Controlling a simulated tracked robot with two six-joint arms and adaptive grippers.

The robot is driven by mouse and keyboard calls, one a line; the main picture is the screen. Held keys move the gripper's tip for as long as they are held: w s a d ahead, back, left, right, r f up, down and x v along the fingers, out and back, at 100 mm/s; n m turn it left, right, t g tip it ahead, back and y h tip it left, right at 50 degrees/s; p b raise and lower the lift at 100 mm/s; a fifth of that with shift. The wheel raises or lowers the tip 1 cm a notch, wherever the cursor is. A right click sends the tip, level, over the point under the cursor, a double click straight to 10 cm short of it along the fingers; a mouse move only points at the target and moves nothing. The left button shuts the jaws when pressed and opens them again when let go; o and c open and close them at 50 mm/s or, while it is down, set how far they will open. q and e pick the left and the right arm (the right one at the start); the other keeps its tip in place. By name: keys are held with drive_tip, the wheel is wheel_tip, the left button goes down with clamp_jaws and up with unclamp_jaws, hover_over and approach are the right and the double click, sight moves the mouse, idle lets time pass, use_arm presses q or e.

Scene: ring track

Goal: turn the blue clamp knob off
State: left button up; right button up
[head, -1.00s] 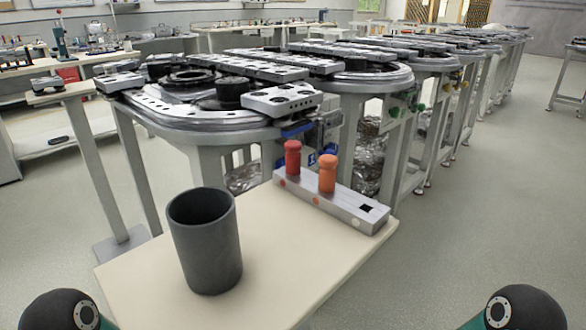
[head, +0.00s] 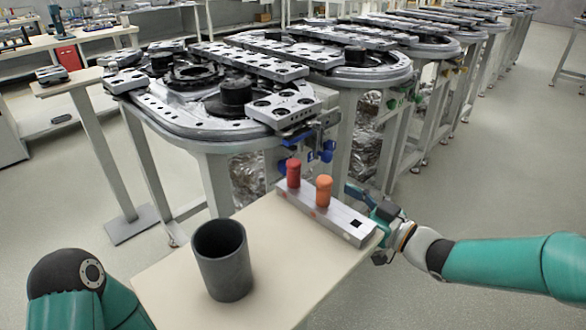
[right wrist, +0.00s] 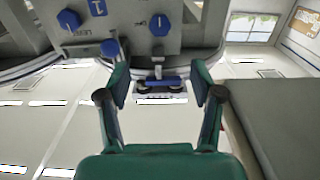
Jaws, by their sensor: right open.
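Several blue knobs sit on the grey panel below the near end of the ring track; one blue knob (head: 327,156) shows in the head view. In the right wrist view, a blue knob (right wrist: 69,20) is at upper left and another blue knob (right wrist: 160,24) is at upper middle. The panel lettering is too small to tell which is the clamp knob. My right gripper (head: 362,208) is behind the right end of the peg block, below and right of the panel. Its fingers (right wrist: 161,84) are spread and empty, apart from the knobs. My left gripper is out of view.
A cream side table (head: 180,270) carries a dark grey cup (head: 222,262) and a grey block (head: 336,220) with a red peg (head: 293,174) and an orange peg (head: 323,191). The ring track (head: 190,128) stands behind. Open floor lies to the right.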

sight(285, 166)
drive_tip(key=b+x, duration=0.1)
drive_tip(key=x, duration=1.3)
drive_tip(key=shift+w+a, duration=0.3)
drive_tip(key=shift+f, duration=0.1)
drive_tip(key=c, duration=1)
drive_tip(key=shift+d, duration=0.2)
drive_tip(key=shift+c, duration=0.8)
drive_tip(key=shift+a, duration=0.1)
